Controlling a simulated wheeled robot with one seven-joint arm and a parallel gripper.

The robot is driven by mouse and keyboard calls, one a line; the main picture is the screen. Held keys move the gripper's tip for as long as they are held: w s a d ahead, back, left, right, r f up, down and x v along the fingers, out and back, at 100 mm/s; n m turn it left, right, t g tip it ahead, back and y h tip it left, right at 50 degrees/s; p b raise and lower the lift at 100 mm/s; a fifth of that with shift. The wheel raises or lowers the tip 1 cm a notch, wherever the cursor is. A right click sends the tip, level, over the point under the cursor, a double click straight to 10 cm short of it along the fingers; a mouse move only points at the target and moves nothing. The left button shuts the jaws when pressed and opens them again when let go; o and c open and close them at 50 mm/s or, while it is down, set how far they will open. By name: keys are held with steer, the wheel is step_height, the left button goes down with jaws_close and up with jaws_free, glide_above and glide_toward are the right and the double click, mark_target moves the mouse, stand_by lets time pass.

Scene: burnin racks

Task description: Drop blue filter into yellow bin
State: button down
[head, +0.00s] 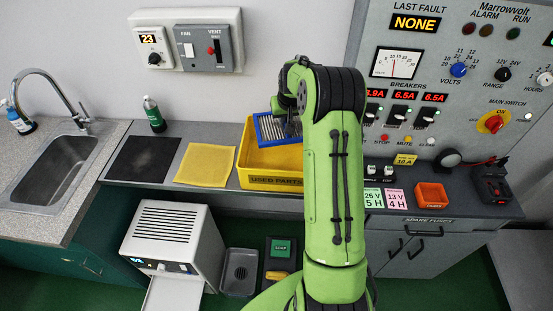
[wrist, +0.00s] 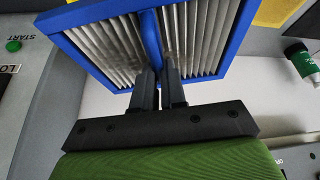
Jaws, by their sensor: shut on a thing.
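The blue filter (head: 270,130) has a blue frame around white pleats. In the head view it is tilted over the yellow bin (head: 262,181), which is labelled USED PARTS and stands on the counter. In the wrist view, my gripper (wrist: 159,80) is shut on the middle bar of the blue filter (wrist: 202,72). The filter appears above the bin's back left part; I cannot tell whether it touches the rim. My green arm hides the right side of the bin and most of the gripper in the head view.
A yellow cloth (head: 205,164) and a black mat (head: 144,160) lie left of the bin. A green bottle (head: 154,114) stands behind the mat. An orange tray (head: 432,196) and the control panel (head: 455,75) are at the right. A sink (head: 50,180) is at far left.

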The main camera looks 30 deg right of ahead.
step_height(320, 180, down, 2)
steer(key=shift+w+f+b, duration=0.1)
steer(key=shift+b, duration=0.2)
steer(key=shift+r, duration=0.25)
steer(key=c, duration=1.1)
jaws_free()
steer(key=v, duration=1.6)
steer(key=shift+f, duration=0.15)
